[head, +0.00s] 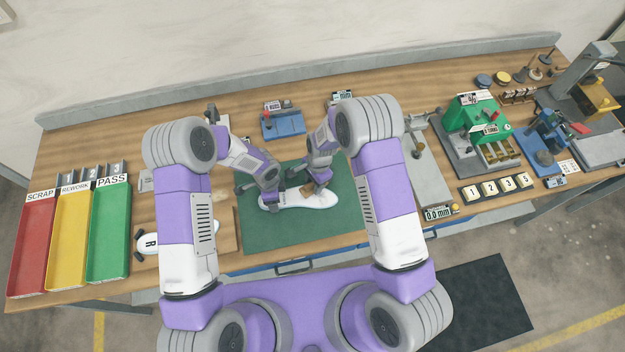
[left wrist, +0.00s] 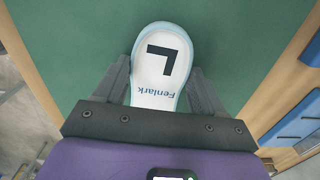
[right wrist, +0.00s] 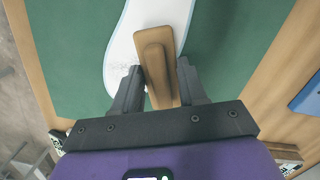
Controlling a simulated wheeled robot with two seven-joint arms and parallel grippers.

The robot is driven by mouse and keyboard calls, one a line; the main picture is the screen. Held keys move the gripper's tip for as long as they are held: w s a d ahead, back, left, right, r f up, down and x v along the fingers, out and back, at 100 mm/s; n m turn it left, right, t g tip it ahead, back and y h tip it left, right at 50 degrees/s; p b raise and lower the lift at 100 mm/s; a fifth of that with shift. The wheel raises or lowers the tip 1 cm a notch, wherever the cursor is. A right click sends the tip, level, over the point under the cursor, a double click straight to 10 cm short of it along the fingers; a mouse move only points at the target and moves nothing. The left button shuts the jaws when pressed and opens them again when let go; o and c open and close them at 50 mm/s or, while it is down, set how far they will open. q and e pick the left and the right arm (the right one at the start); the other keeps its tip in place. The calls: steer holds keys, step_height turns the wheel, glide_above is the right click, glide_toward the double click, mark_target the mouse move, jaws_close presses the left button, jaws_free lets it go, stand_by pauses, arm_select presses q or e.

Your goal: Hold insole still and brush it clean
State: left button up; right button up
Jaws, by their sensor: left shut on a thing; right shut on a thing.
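A white insole (head: 295,200) with a pale blue edge lies flat on the green mat (head: 262,231). My left gripper (head: 270,201) is shut across its heel end; in the left wrist view the insole (left wrist: 160,72) shows a black L and the word Fenlark between the fingers (left wrist: 158,90). My right gripper (head: 318,186) is shut on a brush with a wooden handle (right wrist: 156,62), held over the other part of the insole. In the right wrist view faint grey specks show on the insole (right wrist: 125,55) left of the brush. The bristles are hidden.
Red (head: 36,245), yellow (head: 71,240) and green (head: 108,238) trays stand at the left. Another insole marked R (head: 149,243) lies near them. A blue fixture (head: 284,125) stands behind the mat; a green press (head: 478,118) is at the right. The mat's front is clear.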

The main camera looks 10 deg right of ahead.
steer(key=shift+s+d, duration=0.35)
steer(key=shift+s, duration=0.25)
steer(key=shift+s+d, duration=0.3)
steer(key=shift+s, duration=0.35)
steer(key=shift+s+d, duration=0.35)
steer(key=shift+s, duration=0.25)
steer(key=shift+s, duration=0.1)
steer(key=shift+s+d+f, duration=0.1)
steer(key=shift+s+d, duration=0.2)
steer(key=shift+s, duration=0.25)
steer(key=shift+s+d, duration=0.25)
steer(key=shift+s, duration=0.3)
step_height(320, 180, up, 7)
steer(key=shift+w, duration=0.1)
